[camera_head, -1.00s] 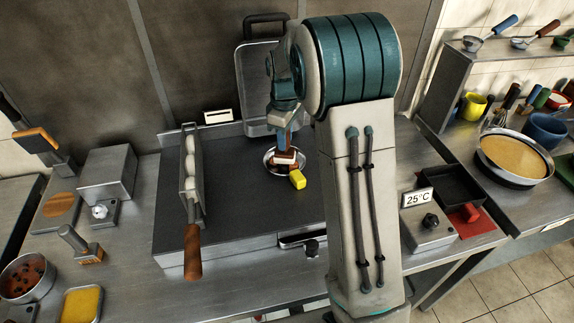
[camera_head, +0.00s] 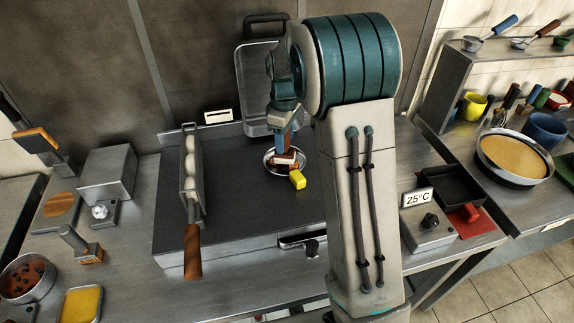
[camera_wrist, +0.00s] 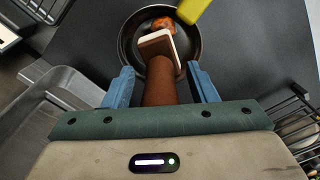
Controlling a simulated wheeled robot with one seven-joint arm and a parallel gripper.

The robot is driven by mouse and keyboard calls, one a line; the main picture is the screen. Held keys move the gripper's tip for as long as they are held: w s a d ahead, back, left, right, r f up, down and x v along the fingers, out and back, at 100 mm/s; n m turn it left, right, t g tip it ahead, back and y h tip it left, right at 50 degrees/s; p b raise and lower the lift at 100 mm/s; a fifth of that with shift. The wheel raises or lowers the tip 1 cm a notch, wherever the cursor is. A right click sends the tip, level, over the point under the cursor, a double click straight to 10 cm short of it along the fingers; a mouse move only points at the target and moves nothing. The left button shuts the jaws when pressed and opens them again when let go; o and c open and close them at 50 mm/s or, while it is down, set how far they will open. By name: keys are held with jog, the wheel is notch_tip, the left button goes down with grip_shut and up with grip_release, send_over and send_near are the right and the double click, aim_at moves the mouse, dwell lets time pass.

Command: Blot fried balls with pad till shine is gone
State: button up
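My gripper (camera_head: 284,138) points down over a small round dish (camera_head: 268,162) on the dark worktop. In the wrist view my blue fingers (camera_wrist: 160,72) stand on both sides of the brown handle of a pad (camera_wrist: 157,44) with a pale edge, and hold it. The dish (camera_wrist: 126,50) is dark inside, and an orange-brown fried piece (camera_wrist: 163,24) lies in it at the pad's far edge. The pad hides part of the dish, so I cannot tell how many pieces are there or whether the pad touches any. Shine is hard to judge.
A yellow block (camera_head: 297,179) sits beside the dish, close to the pad. A long holder with pale balls (camera_head: 190,165) and a wooden handle stands to the left. A metal tray (camera_head: 256,90) leans at the back. The dark worktop between holder and dish is clear.

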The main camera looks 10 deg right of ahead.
notch_tip(320, 180, up, 12)
jog(key=shift+f, duration=0.1)
jog(key=shift+s+r, duration=0.2)
jog(key=shift+s, duration=0.1)
jog(key=s+f+m+t, duration=0.1)
jog(key=s+m, duration=0.4)
jog(key=s, duration=0.8)
jog(key=s+f+m+t, duration=0.2)
jog(key=s+m, duration=0.3)
jog(key=s, duration=0.9)
jog(key=shift+s+f+m, duration=0.2)
jog(key=shift+f+m, duration=0.2)
jog(key=shift+f, duration=0.25)
jog(key=shift+c, duration=0.3)
